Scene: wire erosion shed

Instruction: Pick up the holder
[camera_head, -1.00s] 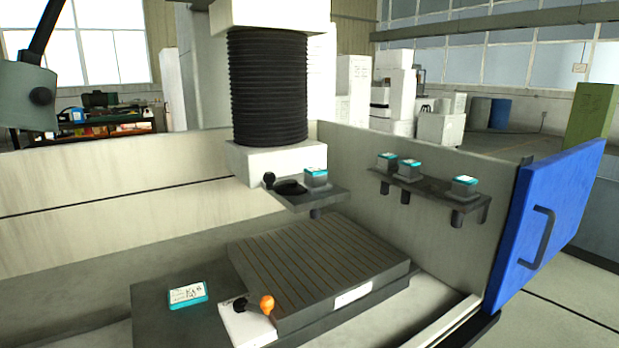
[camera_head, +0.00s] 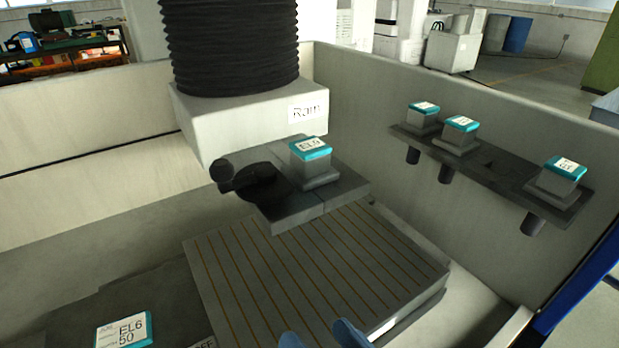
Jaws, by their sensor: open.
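A holder (camera_head: 312,162), a grey block with a teal-edged label on top that seems to read EL9, stands upright on the dark bracket (camera_head: 285,214) under the white machine head. Three similar holders stand on the wall rack (camera_head: 490,165): one at the left end (camera_head: 424,119), one beside it (camera_head: 459,135) and one at the right end (camera_head: 557,181). Which one the task means I cannot tell. My gripper (camera_head: 320,337) shows only as two blue fingertips at the bottom edge, open, apart from every holder, in front of the slotted table.
The slotted grey table (camera_head: 310,270) is bare. A teal-edged label plate (camera_head: 124,331) reading EL6 50 is at bottom left. A black knob (camera_head: 222,171) sticks out beside the bracket. The ribbed black bellows (camera_head: 230,45) and tank walls enclose the space. The rack shows an empty place.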

